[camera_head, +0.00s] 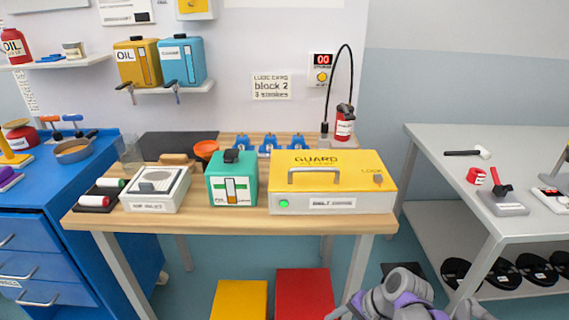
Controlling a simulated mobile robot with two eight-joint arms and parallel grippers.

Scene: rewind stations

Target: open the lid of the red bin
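The red bin (304,293) stands on the floor under the front edge of the wooden table. Its flat red top is in view and looks shut; its lower part is cut off by the bottom of the picture. My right arm, grey and purple, comes in at the bottom right, just right of the red bin. Its end is cut off by the lower edge, so I cannot make out the fingers or whether they touch the bin. My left gripper is not in view.
A yellow bin (240,299) stands just left of the red bin. The wooden table (240,223) above carries a yellow guard box (340,175), a green container (231,187) and a white box (155,192). A blue drawer cabinet (40,235) stands left, a grey table (480,150) right.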

